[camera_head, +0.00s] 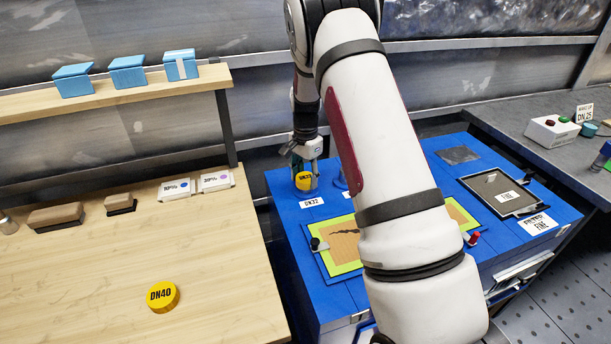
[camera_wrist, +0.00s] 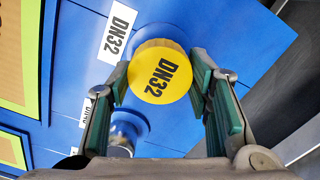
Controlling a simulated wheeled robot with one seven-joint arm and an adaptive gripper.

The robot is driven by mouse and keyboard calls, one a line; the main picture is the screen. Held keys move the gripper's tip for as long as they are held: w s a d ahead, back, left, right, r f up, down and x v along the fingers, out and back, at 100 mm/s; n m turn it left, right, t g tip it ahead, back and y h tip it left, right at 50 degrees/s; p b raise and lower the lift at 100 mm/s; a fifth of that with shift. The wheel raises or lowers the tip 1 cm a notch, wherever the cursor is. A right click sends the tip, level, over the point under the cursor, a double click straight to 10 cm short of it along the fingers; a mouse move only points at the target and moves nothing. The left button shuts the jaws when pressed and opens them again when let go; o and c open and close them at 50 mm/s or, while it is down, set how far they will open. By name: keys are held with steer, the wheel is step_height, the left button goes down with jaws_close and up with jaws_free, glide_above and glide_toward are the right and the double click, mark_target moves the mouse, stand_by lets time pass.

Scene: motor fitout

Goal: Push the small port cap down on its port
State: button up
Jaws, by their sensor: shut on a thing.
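The small port cap, yellow and marked DN32 (camera_wrist: 160,72), is between the two green-padded fingers of my gripper (camera_wrist: 162,82) in the wrist view. My gripper is shut on its sides. In the head view the cap (camera_head: 303,181) shows under my gripper (camera_head: 304,172), at the back left of the blue cabinet top, beside a white DN32 label (camera_head: 312,202). A blue round flange shows around the cap's far edge in the wrist view, so the cap is over its port. The port itself is hidden, and how far down the cap sits cannot be told.
A bare metal port (camera_wrist: 122,137) stands close by, near a second label. A yellow DN40 cap (camera_head: 162,296) lies on the wooden bench (camera_head: 90,270). A green-framed panel (camera_head: 335,262) is in front, partly behind my arm. A grey tray (camera_head: 498,190) lies at right.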

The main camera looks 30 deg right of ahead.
steer(key=shift+f, duration=0.1)
steer(key=o, duration=0.8)
step_height(320, 180, up, 11)
steer(key=s+a+r+n+t, duration=0.1)
steer(key=s+a+r+n, duration=0.35)
steer(key=r, duration=0.65)
steer(key=s+a+r+n+t+p, duration=0.1)
steer(key=s+a+r, duration=0.25)
steer(key=s, duration=0.25)
steer(key=s+a+r+n+p, duration=0.1)
steer(key=s+a+r+n, duration=0.2)
steer(key=s, duration=0.4)
steer(key=s+a+n, duration=0.2)
steer(key=s, duration=0.4)
steer(key=s+a+n+t, duration=0.1)
steer(key=s+a+n, duration=0.1)
steer(key=s, duration=0.5)
steer(key=s+a+n+t, duration=0.1)
steer(key=s+n, duration=0.1)
steer(key=s, duration=0.4)
steer(key=shift+s+a+r+n+p, duration=0.3)
steer(key=shift+s+a+n+p, duration=0.05)
steer(key=shift+a, duration=0.05)
